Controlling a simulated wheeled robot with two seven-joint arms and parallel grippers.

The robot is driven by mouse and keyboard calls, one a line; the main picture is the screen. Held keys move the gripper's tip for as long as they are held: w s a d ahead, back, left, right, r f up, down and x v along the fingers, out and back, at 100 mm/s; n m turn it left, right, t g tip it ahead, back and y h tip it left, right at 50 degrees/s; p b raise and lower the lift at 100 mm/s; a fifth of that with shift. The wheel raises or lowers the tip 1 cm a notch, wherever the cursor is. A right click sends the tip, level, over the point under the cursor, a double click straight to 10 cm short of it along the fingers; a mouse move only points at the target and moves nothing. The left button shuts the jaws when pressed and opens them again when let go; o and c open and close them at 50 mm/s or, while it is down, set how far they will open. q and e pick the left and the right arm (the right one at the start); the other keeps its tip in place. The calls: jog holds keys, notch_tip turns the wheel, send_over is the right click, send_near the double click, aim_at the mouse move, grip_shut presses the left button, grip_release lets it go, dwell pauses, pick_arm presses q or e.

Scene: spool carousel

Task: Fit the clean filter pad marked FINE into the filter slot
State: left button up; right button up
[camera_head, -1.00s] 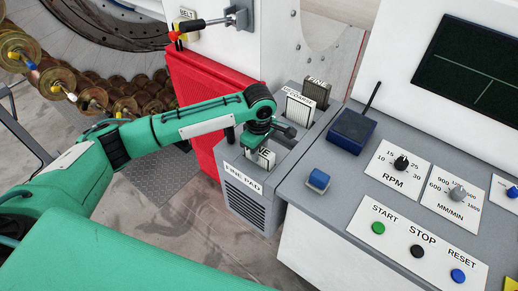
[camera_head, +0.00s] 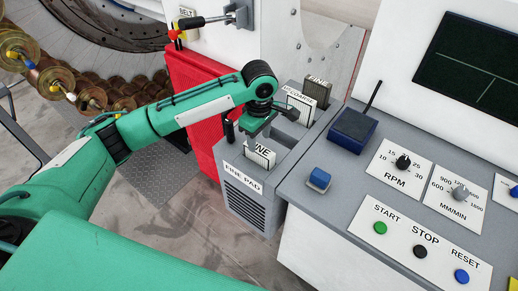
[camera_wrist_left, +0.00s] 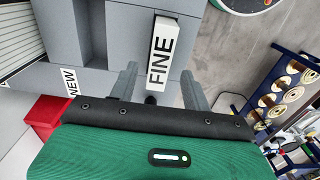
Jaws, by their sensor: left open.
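A white pad marked FINE (camera_head: 261,157) stands in the top of the grey box labelled FINE PAD (camera_head: 250,211). Its FINE face also shows in the left wrist view (camera_wrist_left: 161,55). My left gripper (camera_head: 259,139) is just above the pad in the head view. In the left wrist view its two fingers (camera_wrist_left: 158,84) are apart, one on each side of the pad's near end, with no clear grip. Whether the pad is fully seated cannot be told. My right gripper is not in view.
A dark blue box with an antenna (camera_head: 352,131) and a blue cube (camera_head: 319,179) sit on the control console (camera_head: 345,195). A red panel (camera_head: 194,98) stands left.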

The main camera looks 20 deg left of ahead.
pick_arm(q)
notch_tip(320, 180, up, 6)
jog(key=b, duration=0.1)
jog(key=shift+r, duration=0.25)
